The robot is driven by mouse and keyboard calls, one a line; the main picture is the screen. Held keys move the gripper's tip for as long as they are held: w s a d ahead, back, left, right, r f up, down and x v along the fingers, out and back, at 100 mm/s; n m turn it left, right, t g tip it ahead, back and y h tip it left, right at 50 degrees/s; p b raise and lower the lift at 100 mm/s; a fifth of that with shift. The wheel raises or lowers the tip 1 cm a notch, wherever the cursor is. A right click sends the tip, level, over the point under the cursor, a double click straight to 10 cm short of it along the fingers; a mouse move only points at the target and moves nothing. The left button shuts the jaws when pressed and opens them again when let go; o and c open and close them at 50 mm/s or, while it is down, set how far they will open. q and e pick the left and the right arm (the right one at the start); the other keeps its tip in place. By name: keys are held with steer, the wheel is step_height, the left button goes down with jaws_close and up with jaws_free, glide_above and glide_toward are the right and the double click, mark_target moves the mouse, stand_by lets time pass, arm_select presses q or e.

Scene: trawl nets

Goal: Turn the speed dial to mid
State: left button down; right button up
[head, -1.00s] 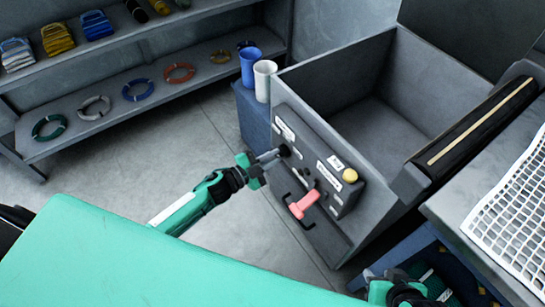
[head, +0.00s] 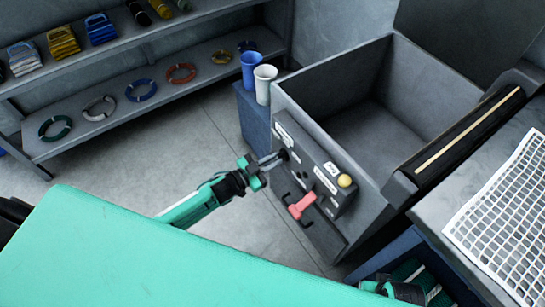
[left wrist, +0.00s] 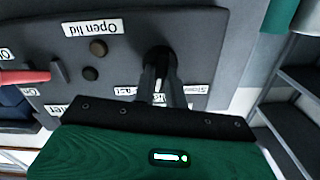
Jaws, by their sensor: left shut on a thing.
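The grey control panel (head: 322,172) is on the front of a large grey bin. The speed dial (left wrist: 160,56) is a dark round knob at the panel's left end in the head view. My left gripper (head: 277,157) reaches it from the left, and its fingers (left wrist: 160,86) are shut on the dial in the left wrist view. The fingers cover part of the dial and nearby labels, so I cannot read its setting. Part of my right arm (head: 408,288) shows at the bottom right; its fingers are hidden.
A red lever (head: 301,205) and a yellow button (head: 344,181) are on the panel. A shelf (head: 165,92) holds coloured rings. White netting (head: 502,215) lies at right.

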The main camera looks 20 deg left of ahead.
arm_select(q)
steer(key=shift+n+p, duration=0.5)
steer(key=shift+n, duration=0.7)
arm_select(e)
steer(key=shift+s+f, duration=0.15)
steer(key=shift+f, duration=1.35)
arm_select(q)
steer(key=c, duration=1.4)
jaws_free()
steer(key=shift+c, duration=0.2)
steer(key=v, duration=1.3)
steer(key=shift+s+a, duration=0.25)
steer(key=shift+s, duration=0.05)
arm_select(e)
steer(key=shift+f+g, duration=0.2)
steer(key=shift+g, duration=0.1)
arm_select(q)
steer(key=shift+d+f, duration=0.1)
arm_select(e)
steer(key=shift+a, duration=0.1)
